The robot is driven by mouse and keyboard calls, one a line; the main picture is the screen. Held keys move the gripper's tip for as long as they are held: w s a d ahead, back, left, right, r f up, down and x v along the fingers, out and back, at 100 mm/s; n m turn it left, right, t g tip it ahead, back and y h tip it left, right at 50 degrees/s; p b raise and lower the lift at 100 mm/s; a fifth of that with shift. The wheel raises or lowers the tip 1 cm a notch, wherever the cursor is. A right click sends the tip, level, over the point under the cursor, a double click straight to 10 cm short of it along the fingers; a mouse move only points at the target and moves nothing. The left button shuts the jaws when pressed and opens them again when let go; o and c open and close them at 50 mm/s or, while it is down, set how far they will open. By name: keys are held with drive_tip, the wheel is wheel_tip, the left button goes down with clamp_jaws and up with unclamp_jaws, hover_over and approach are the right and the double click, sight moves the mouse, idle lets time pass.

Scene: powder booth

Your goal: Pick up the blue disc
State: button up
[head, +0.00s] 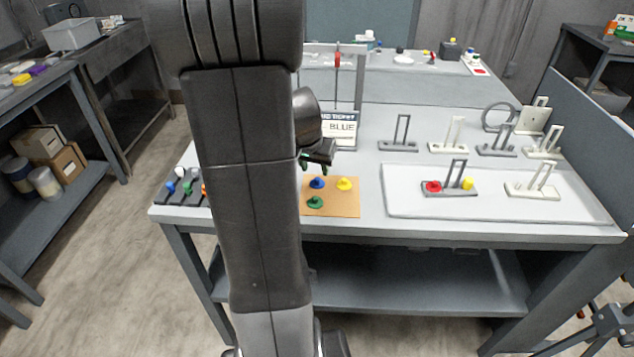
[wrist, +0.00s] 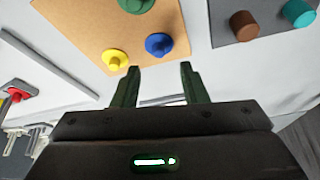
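The blue disc (head: 317,183), with a knob on top, lies on a tan board (head: 335,205) at the front of the table. It also shows in the wrist view (wrist: 158,44), near the board's edge, beyond the fingertips and in line with the gap between them. A yellow disc (head: 344,184) and a green disc (head: 315,202) lie beside it on the board. My gripper (wrist: 159,67) is open with nothing between its fingers. In the head view my gripper (head: 318,163) is above and just behind the blue disc, partly hidden by my arm.
A sign reading BLUE (head: 341,128) stands behind the board. A white tray (head: 400,208) at right holds two racks, one with a red disc (head: 433,187) and a yellow piece (head: 467,184). More racks stand behind it. Several coloured pieces (head: 180,187) sit at left, partly behind my arm.

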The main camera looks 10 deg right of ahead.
sight(317, 178)
drive_tip(key=shift+x, duration=2.3)
drive_tip(key=shift+s+f, duration=0.1)
drive_tip(key=shift+s, duration=0.05)
clamp_jaws()
